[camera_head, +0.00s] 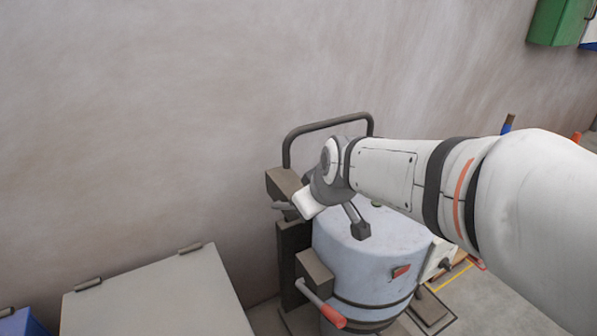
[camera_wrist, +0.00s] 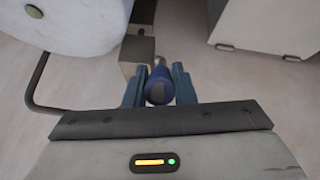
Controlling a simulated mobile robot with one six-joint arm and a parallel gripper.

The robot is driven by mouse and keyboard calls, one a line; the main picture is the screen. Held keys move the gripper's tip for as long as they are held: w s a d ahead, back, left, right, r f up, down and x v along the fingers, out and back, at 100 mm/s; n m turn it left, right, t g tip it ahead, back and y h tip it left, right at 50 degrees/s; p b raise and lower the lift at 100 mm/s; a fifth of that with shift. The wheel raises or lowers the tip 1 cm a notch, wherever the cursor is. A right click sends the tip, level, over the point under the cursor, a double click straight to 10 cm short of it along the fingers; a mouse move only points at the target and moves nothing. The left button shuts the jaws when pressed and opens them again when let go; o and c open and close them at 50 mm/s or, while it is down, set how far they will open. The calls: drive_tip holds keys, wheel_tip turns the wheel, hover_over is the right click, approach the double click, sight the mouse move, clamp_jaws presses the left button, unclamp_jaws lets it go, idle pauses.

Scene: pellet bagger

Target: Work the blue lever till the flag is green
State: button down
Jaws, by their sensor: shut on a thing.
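In the wrist view, the blue lever's round end (camera_wrist: 159,86) sits between the two fingers of my gripper (camera_wrist: 158,88), which is shut on it. The lever's grey shaft runs from the end toward a tan block (camera_wrist: 137,52) on the machine. In the head view, my wrist is at the machine's upper left, and the blue grip is hidden. A small red tab (camera_head: 401,271) shows on the side of the pale blue drum (camera_head: 345,262); I cannot tell for sure that it is the flag.
A red-handled lever (camera_head: 322,306) sticks out low at the drum's front left. A dark bar loop (camera_head: 327,124) rises behind the drum. A grey cabinet (camera_head: 155,300) stands to the left, with a gap of floor between. A plain wall is behind.

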drive_tip(key=c, duration=1.2)
unclamp_jaws()
drive_tip(key=shift+r, duration=0.2)
drive_tip(key=p+v, duration=0.1)
drive_tip(key=v, duration=0.6)
drive_tip(key=shift+s, duration=0.2)
drive_tip(key=shift+r, duration=0.2)
